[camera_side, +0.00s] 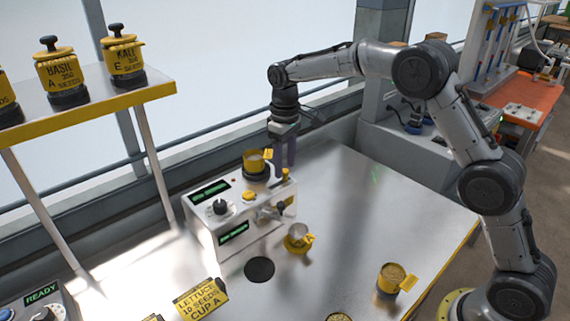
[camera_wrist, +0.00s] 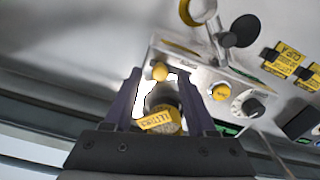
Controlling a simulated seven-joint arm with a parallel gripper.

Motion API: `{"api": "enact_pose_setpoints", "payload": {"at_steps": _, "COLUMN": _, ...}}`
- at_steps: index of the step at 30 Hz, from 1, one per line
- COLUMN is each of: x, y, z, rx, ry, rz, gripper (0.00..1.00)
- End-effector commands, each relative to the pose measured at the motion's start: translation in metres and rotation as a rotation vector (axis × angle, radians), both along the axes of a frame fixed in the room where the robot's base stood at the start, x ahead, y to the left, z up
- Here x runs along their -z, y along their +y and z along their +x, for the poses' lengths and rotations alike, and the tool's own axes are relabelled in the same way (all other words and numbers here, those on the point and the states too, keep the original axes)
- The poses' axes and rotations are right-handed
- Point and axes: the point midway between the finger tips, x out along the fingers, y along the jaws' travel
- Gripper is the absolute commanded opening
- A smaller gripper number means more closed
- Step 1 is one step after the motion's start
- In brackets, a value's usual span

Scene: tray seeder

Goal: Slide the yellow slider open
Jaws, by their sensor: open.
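The white seeder machine (camera_side: 240,222) stands on the table, with a yellow cup-shaped hopper (camera_side: 253,161) on top. A small yellow knob, apparently the slider (camera_side: 286,174), sits at the machine's right end; it also shows in the wrist view (camera_wrist: 160,71). My gripper (camera_side: 286,163) points down at that end, beside the hopper. In the wrist view my gripper (camera_wrist: 160,74) is open, and the slider knob appears between its fingertips; contact cannot be told. The hopper's yellow label (camera_wrist: 160,122) shows between the fingers, nearer the palm.
A shelf with jars (camera_side: 100,100) is at left. The table behind right is clear.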

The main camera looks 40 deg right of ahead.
Motion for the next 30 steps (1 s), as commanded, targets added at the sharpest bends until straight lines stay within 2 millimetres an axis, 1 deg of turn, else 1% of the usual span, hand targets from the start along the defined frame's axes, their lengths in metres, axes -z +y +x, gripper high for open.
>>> {"api": "enact_pose_setpoints", "payload": {"at_steps": 4, "x": 0.0068, "y": -0.0001, "z": -0.0003, "rx": 0.0, "ry": 0.0, "rz": 0.0, "gripper": 0.56}}
{"api": "enact_pose_setpoints", "payload": {"at_steps": 11, "x": 0.0072, "y": 0.0, "z": -0.0002, "rx": 0.0, "ry": 0.0, "rz": 0.0, "gripper": 0.56}}
{"api": "enact_pose_setpoints", "payload": {"at_steps": 12, "x": 0.0071, "y": 0.0, "z": -0.0002, "rx": 0.0, "ry": 0.0, "rz": 0.0, "gripper": 0.55}}
{"api": "enact_pose_setpoints", "payload": {"at_steps": 17, "x": 0.0069, "y": 0.0, "z": -0.0001, "rx": 0.0, "ry": 0.0, "rz": 0.0, "gripper": 0.26}}
{"api": "enact_pose_setpoints", "payload": {"at_steps": 21, "x": 0.0067, "y": 0.0, "z": -0.0001, "rx": 0.0, "ry": 0.0, "rz": 0.0, "gripper": 0.01}}
{"api": "enact_pose_setpoints", "payload": {"at_steps": 30, "x": 0.0064, "y": 0.0, "z": -0.0001, "rx": 0.0, "ry": -0.001, "rz": 0.0, "gripper": 0.0}}
